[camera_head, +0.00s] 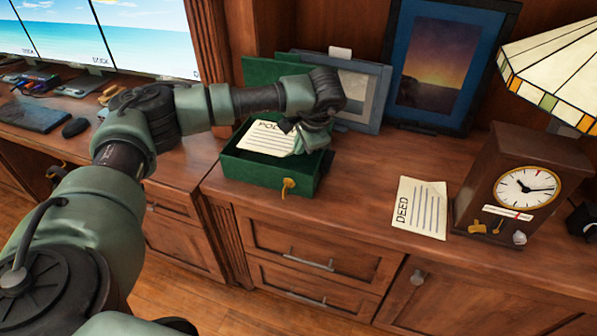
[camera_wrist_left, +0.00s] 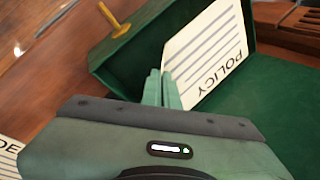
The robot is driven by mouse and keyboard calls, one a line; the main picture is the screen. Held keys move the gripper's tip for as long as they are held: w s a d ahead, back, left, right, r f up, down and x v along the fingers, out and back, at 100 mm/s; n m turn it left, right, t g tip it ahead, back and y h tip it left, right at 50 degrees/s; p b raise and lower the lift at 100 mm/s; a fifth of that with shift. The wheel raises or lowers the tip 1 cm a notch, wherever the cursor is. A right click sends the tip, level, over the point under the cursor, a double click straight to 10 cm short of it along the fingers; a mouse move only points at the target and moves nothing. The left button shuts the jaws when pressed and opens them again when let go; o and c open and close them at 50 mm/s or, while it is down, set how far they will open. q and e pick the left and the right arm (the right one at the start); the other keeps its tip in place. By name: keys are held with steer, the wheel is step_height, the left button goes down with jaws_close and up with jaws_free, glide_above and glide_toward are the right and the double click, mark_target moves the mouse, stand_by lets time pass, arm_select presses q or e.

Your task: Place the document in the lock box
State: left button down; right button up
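The green lock box (camera_head: 250,178) stands open on the wooden counter, with a gold clasp on its front and its lid raised at the back. The document marked POLICY (camera_head: 262,142) is over the box opening, within its walls. It also shows in the left wrist view (camera_wrist_left: 208,48). My left gripper (camera_wrist_left: 165,86) is over the box, its fingers close together at the paper's edge and seemingly shut on it. The arm hides part of the paper in the head view. Whether the paper touches the box floor is unclear. My right gripper is not in view.
A paper marked DEED (camera_head: 420,207) lies flat on the counter, left of a wooden clock (camera_head: 525,188). Picture frames (camera_head: 445,62) lean behind, and a stained-glass lamp (camera_head: 555,65) stands at right. The counter between box and DEED is clear.

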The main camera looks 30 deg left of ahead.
arm_select(q)
step_height(320, 180, down, 5)
steer(key=shift+r, duration=0.1)
step_height(320, 180, down, 4)
steer(key=shift+f, duration=0.1)
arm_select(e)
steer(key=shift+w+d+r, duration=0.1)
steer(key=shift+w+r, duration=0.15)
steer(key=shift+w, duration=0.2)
arm_select(q)
steer(key=shift+f, duration=0.15)
steer(key=c, duration=2)
jaws_free()
steer(key=shift+d+r, duration=0.1)
steer(key=shift+r, duration=0.2)
steer(key=v, duration=1.1)
steer(key=shift+s+d+r+b, duration=0.1)
steer(key=shift+d+r+b, duration=0.05)
steer(key=shift+r+b, duration=0.15)
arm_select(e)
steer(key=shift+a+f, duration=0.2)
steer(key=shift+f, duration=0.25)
